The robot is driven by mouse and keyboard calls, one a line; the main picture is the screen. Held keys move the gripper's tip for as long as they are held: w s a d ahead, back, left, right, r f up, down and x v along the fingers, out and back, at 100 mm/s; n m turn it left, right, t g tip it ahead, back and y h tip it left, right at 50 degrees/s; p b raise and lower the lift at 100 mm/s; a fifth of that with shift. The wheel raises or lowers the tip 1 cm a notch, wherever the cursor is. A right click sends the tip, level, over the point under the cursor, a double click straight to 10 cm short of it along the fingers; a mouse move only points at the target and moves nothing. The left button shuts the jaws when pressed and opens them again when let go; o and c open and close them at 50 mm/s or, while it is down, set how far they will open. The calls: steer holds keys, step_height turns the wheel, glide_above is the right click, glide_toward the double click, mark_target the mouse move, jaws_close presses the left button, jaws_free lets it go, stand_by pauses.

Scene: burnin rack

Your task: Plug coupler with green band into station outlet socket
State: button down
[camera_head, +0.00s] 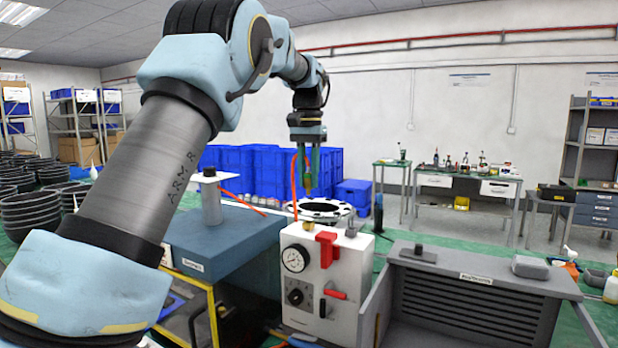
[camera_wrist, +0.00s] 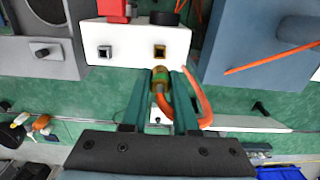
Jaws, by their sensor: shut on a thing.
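My gripper (camera_wrist: 163,84) is shut on a coupler (camera_wrist: 159,76) with a brass-coloured end and a green band; an orange hose (camera_wrist: 205,102) curves away from it. In the head view my gripper (camera_head: 308,172) points down above the white station box (camera_head: 318,273). In the wrist view the station's white top (camera_wrist: 128,40) has a brass-rimmed square socket (camera_wrist: 159,51) and a darker square socket (camera_wrist: 105,52). The coupler's tip is apart from the brass-rimmed socket, just below it in the picture. No outlet label is readable.
A blue-grey bench (camera_head: 225,240) stands left and a grey ribbed unit (camera_head: 465,300) right. Blue crates (camera_head: 270,170) and workbenches (camera_head: 465,182) are behind.

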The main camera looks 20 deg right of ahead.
mark_target(308, 189)
stand_by(0.3)
steer(key=shift+f+b, duration=1.7)
steer(key=shift+f, duration=1.2)
steer(key=shift+p, duration=1)
steer(key=shift+f+b, duration=0.7)
steer(key=shift+f, duration=0.5)
steer(key=shift+r+p, duration=0.95)
steer(key=shift+p, duration=0.05)
steer(key=shift+p, duration=0.4)
stand_by(1.2)
